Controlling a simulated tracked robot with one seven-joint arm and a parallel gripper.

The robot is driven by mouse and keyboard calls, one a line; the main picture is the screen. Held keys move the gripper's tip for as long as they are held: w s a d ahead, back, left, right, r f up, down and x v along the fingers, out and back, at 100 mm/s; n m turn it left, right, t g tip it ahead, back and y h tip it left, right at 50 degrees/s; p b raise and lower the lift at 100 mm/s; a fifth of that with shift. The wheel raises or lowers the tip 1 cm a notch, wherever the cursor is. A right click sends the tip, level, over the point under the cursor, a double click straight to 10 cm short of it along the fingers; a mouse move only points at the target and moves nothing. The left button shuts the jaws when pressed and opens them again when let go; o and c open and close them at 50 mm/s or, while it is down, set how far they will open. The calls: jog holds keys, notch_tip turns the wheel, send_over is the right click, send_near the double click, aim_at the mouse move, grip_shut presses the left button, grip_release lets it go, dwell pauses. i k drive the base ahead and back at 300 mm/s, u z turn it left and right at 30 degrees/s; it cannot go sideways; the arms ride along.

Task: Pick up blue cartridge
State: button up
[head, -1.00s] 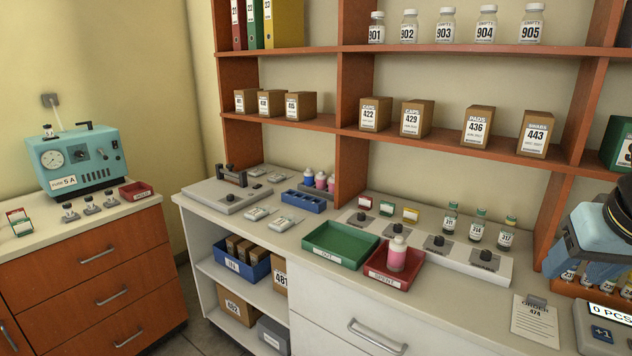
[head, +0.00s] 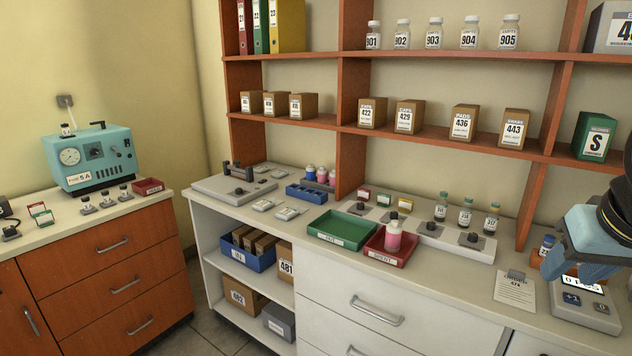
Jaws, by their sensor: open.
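No part is clearly readable as a blue cartridge. The likeliest is a small bottle with blue contents (head: 310,173), standing beside pink ones (head: 322,175) behind the blue tray (head: 305,193) at the back of the white counter. My gripper (head: 578,270) is at the right edge, pointing down over the counter's right end. Its blue fingers are apart, with no held object visible. It is far to the right of the bottles. It partly hides an orange rack with a blue-capped vial (head: 547,244) and a counter device with a display (head: 584,300).
A green tray (head: 318,238) and a red tray (head: 376,249) holding a pink bottle (head: 393,234) lie on the counter's front. Shelves (head: 450,141) with boxes rise behind. A teal machine (head: 92,158) stands left.

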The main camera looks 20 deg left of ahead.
aim_at(311, 170)
jog(key=u, duration=0.4)
jog(key=k, duration=0.15)
jog(key=z, duration=0.4)
jog(key=i, duration=0.1)
jog(key=u, duration=2.2)
jog(key=i, duration=2.6)
jog(key=z, duration=1.3)
